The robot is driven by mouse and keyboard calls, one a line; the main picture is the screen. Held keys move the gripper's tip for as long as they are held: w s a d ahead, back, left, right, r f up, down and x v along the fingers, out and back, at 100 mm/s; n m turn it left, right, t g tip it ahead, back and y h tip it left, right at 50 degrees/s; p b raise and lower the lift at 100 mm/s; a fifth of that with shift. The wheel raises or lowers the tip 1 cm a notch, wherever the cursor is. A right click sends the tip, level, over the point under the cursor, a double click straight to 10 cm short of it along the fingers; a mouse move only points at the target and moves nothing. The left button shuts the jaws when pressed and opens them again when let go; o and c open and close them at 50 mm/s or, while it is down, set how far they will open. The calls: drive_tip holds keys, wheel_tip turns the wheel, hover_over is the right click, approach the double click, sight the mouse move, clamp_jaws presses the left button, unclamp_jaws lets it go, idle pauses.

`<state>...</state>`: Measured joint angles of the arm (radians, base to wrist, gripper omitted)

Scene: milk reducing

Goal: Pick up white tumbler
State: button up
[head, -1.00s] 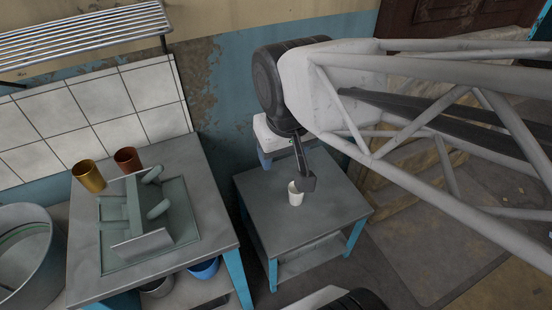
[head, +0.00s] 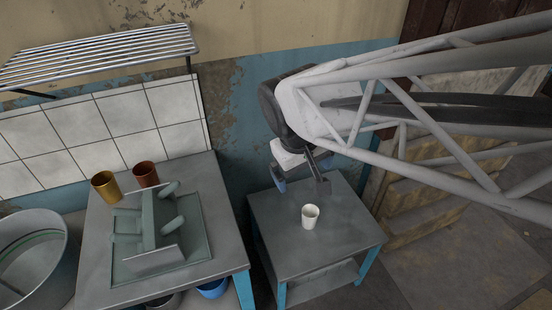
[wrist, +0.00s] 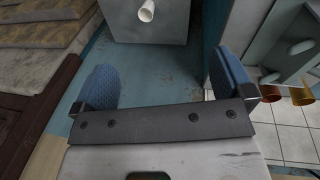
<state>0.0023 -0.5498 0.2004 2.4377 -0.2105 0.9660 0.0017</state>
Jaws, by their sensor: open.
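The white tumbler (head: 310,218) stands upright on the small grey table (head: 283,250). It also shows at the top edge of the wrist view (wrist: 147,11), beyond the fingers. My gripper (head: 302,186) is open and empty, just behind the tumbler in the head view and apart from it. In the wrist view its two blue-padded fingers (wrist: 162,84) are spread wide with nothing between them.
A larger grey table (head: 100,270) at left holds a grey-green stand (head: 150,235), a gold cup (head: 106,187) and a copper cup (head: 146,175). A wire rack (head: 100,55) hangs above. The small table is otherwise clear around the tumbler.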

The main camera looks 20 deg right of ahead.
drive_tip(key=w+d+f+n+g+h, duration=0.1)
drive_tip(key=w+d+f+n+h, duration=0.35)
drive_tip(key=w+f, duration=0.5)
drive_tip(key=w+d+f+n+g+h, duration=0.1)
drive_tip(key=w+d+f+n+h, duration=0.5)
drive_tip(key=f, duration=0.7)
drive_tip(key=w+f+n+t, duration=0.1)
drive_tip(key=w+f+n, duration=0.1)
drive_tip(key=f, duration=0.5)
drive_tip(key=w+f+n+t, duration=0.1)
drive_tip(key=w+f+n, duration=0.2)
drive_tip(key=f, duration=0.5)
drive_tip(key=n+t, duration=0.3)
drive_tip(key=n, duration=0.2)
approach(315, 211)
drive_tip(key=shift+s+a+m+h, duration=0.15)
drive_tip(key=shift+a+m+h, duration=0.1)
drive_tip(key=shift+a, duration=0.2)
drive_tip(key=shift+x, duration=1.3)
drive_tip(key=shift+d, duration=0.1)
drive_tip(key=shift+x, duration=2.5)
